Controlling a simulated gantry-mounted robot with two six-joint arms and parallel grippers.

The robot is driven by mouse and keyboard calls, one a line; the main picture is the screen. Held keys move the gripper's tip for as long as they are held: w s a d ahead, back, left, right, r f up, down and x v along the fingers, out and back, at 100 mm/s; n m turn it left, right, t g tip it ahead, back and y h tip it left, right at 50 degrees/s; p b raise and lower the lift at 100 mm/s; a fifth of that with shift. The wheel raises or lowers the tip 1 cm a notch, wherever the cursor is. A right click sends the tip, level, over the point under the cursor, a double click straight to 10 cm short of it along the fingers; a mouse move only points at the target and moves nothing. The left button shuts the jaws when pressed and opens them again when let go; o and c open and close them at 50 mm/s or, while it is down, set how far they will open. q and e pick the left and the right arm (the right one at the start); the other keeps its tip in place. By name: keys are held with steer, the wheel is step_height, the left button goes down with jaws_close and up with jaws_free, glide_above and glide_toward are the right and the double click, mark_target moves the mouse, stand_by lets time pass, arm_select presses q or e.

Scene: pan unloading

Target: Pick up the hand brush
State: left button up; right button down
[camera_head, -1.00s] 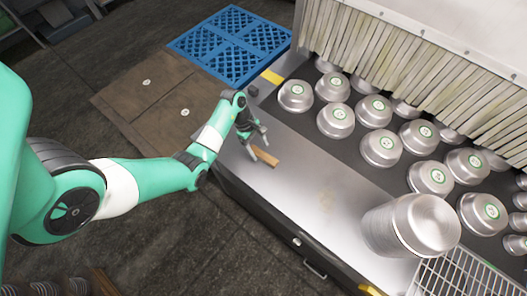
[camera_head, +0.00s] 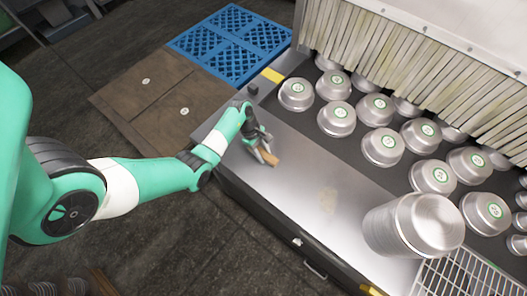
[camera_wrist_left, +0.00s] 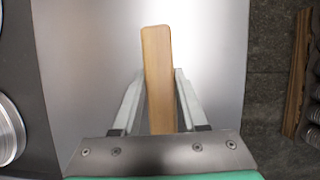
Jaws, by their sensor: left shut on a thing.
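The hand brush (camera_head: 269,157) shows as a tan wooden piece at the left end of the metal counter. In the left wrist view its flat wooden part (camera_wrist_left: 158,70) lies lengthwise between the fingers, its far end sticking out past the fingertips. My left gripper (camera_head: 264,157) is down at the counter, shut on the brush; the left wrist view also shows this gripper (camera_wrist_left: 159,85). The near end of the brush is hidden behind the gripper body, and I see no bristles. My right gripper is not in view.
The steel counter (camera_head: 310,185) is bare right of the brush. Several round metal pans (camera_head: 336,119) stand on the dark belt (camera_head: 300,120) behind. A stack of pans (camera_head: 428,225) stands at the right by a wire rack (camera_head: 455,275). A blue pallet (camera_head: 232,45) lies on the floor.

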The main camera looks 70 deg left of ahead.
mark_target(266, 155)
arm_select(q)
jaws_close()
steer(key=shift+r, duration=0.1)
steer(key=shift+r, duration=0.3)
step_height(266, 155, up, 3)
steer(key=shift+f+p, duration=0.2)
steer(key=shift+p, duration=0.35)
steer(key=s+d+r+p, duration=0.3)
steer(key=d+r, duration=0.6)
steer(key=d, duration=0.4)
steer(key=shift+s+d+r, duration=0.3)
steer(key=shift+r, duration=0.05)
